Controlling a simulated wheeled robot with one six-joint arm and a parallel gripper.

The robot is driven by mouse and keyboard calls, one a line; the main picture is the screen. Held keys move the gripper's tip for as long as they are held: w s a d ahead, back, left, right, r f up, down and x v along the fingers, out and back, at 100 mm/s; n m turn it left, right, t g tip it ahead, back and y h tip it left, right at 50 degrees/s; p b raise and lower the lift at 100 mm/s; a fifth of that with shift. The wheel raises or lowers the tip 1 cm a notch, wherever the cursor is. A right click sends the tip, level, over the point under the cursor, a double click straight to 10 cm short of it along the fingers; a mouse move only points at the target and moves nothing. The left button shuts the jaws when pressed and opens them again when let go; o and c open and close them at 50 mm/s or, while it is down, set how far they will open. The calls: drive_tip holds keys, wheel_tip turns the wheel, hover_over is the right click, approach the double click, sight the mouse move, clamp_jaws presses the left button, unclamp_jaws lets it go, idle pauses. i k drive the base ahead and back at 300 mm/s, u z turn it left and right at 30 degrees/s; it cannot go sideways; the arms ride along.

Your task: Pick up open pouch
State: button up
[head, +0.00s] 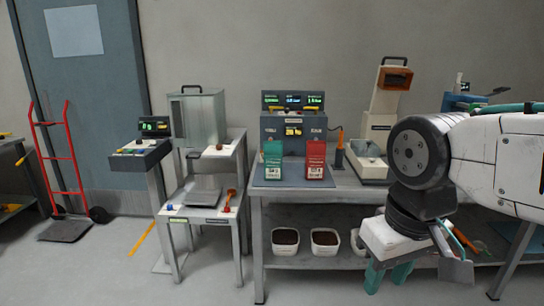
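Two upright pouches stand side by side on a dark mat on the metal bench: a green pouch (273,162) on the left and a red pouch (316,161) on the right. Both have white labels low on the front. I cannot tell from here which one has an open top. My gripper (388,279) hangs at the lower right, in front of the bench and well apart from both pouches. Its two teal fingers point down with a gap between them and nothing visible in it.
A machine with lit displays (293,128) stands behind the pouches. The bench (345,185) holds a beige device (390,92) to their right. White tubs of brown material (285,240) sit on its lower shelf. A small stand with a scale (199,197) is at left. Floor in front is clear.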

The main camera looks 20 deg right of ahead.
sight(315, 151)
drive_tip(key=i, duration=1.8)
drive_tip(key=z, duration=3.6)
drive_tip(key=k, duration=1.6)
drive_tip(key=u, duration=1.8)
drive_tip(key=i, duration=0.5)
drive_tip(key=z, duration=0.05)
